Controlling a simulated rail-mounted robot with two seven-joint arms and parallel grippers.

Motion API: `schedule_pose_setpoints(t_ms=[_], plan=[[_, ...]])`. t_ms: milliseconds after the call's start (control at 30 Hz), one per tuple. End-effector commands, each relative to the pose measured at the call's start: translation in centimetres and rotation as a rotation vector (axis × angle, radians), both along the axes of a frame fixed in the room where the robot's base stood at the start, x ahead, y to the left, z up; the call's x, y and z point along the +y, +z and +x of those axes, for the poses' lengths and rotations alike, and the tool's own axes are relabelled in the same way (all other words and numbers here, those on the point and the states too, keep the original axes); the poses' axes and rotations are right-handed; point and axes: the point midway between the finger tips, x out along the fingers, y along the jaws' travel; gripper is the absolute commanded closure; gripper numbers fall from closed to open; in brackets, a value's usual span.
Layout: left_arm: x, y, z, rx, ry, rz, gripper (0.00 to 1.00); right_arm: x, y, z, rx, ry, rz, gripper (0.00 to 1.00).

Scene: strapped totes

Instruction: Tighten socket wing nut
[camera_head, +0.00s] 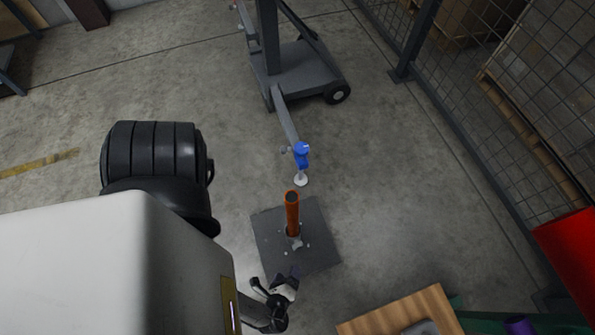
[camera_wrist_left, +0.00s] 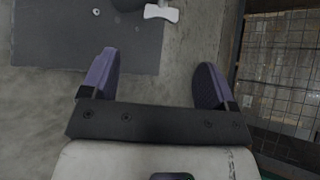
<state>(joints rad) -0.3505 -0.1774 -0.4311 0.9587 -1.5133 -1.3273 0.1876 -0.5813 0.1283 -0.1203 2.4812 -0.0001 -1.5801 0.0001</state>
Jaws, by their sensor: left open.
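An orange tube socket (camera_head: 292,214) stands upright on a dark square base plate (camera_head: 268,225). A pale wing nut (camera_head: 296,243) shows low on the socket in the head view. In the left wrist view the wing nut (camera_wrist_left: 162,12) is at the top edge, partly cut off, beside the dark end of the socket. My left gripper (camera_head: 286,281) is at the plate's near edge in the head view. In the left wrist view its purple fingers (camera_wrist_left: 157,64) are wide apart with nothing between them, and the wing nut lies beyond the tips. My right gripper is not in view.
A grey wheeled stand (camera_head: 305,78) reaches toward the socket with a blue fitting (camera_head: 301,155) above a white foot. A mesh fence (camera_head: 480,130) runs along the right. A wooden top (camera_head: 395,315) and a red object (camera_head: 572,258) are at lower right. Floor left of the stand is clear.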

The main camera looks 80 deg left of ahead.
Motion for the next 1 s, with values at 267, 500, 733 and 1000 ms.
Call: schedule_pose_setpoints(t_ms=[267, 500, 733, 1000], plan=[[3.2, -2.3, 2.0, -0.017, -0.003, -0.003, 0.19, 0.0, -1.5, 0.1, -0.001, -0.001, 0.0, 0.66], [6.6, -4.5, 3.8, -0.016, -0.002, -0.004, 0.19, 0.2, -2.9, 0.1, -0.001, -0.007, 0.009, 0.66], [8.9, -6.0, 5.1, -0.016, -0.001, -0.005, 0.19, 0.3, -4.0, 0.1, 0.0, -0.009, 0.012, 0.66], [10.2, -6.6, 5.7, -0.015, -0.002, -0.006, 0.19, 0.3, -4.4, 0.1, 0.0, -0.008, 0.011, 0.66]])
